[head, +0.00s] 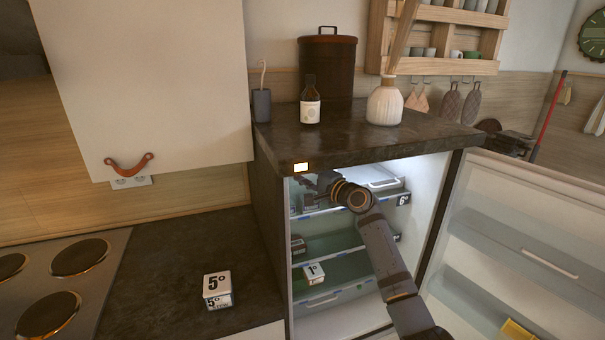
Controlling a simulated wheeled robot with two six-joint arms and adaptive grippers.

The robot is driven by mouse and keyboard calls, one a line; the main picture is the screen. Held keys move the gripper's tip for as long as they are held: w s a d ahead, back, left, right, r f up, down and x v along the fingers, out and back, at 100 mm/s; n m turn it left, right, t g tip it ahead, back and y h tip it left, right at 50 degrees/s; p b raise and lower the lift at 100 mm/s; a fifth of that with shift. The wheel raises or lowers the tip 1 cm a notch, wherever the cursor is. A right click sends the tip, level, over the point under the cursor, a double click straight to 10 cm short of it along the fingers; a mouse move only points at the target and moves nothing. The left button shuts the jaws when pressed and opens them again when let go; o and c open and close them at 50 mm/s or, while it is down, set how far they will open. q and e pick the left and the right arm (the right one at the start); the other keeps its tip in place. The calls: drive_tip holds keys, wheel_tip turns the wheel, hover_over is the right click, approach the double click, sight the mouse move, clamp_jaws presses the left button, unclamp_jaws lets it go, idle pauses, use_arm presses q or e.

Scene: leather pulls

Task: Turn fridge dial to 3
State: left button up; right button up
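The fridge (437,210) stands open under the dark counter, its inside lit. My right arm reaches into its upper part from the lower right. My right gripper (308,188) is at the upper left of the interior, near the left wall; it is small and dark here, and I cannot tell whether its fingers are open or shut. I cannot make out the dial or its setting; the gripper and wrist cover part of that area. A small bright panel (301,168) glows at the top left front edge of the fridge. My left gripper is not in view.
The fridge door (530,235) is swung open to the right. Inside, a block marked 1° (314,273) stands on a lower shelf and a 6° label (403,199) shows at right. A 5° block (217,283) sits on the left counter beside the hob (75,285).

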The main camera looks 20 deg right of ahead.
drive_tip(key=shift+f, duration=0.15)
drive_tip(key=o, duration=1.2)
drive_tip(key=shift+c, duration=0.2)
drive_tip(key=v, duration=1.2)
